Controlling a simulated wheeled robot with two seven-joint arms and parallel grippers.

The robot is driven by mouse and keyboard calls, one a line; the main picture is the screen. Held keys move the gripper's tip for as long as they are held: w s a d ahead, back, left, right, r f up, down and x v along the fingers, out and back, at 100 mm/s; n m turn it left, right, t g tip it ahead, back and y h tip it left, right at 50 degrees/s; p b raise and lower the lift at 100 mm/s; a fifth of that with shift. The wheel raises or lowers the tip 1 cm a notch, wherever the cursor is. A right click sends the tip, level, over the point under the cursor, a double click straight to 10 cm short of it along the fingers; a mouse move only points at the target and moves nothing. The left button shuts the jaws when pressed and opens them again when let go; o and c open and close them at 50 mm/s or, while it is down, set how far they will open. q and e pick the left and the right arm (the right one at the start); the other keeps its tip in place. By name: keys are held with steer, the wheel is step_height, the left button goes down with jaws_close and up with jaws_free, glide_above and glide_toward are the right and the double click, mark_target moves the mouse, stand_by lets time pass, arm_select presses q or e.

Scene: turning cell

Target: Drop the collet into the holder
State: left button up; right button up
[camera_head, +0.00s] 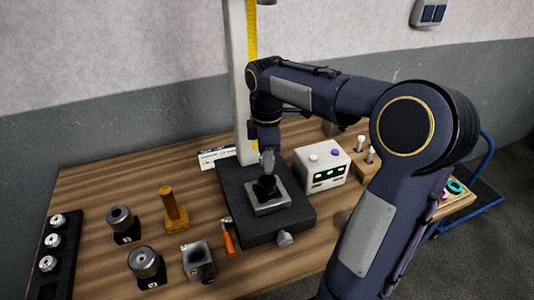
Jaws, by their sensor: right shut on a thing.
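A dark round holder (266,187) stands upright on the grey square plate (281,204) of a black fixture base. My right gripper (268,163) reaches down directly over the holder. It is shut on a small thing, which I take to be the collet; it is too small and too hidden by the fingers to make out. I cannot tell whether it touches the holder. Several other collets (53,240) sit in a black rack at the left. My left gripper is not in view.
A tall column (243,80) with a yellow scale rises behind the fixture. A white box with green displays (322,171) stands to its right. Two round holders (119,218) (145,262), a brown post (171,204) and a grey block (198,262) stand at the left.

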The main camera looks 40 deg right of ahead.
steer(key=shift+f+b, duration=1.4)
steer(key=shift+f, duration=0.3)
steer(key=shift+f+b, duration=0.3)
steer(key=shift+f, duration=0.3)
steer(key=shift+f, duration=0.45)
steer(key=o, duration=1.1)
steer(key=shift+o, duration=0.2)
steer(key=shift+r, duration=0.1)
step_height(320, 180, up, 8)
steer(key=shift+f, duration=0.2)
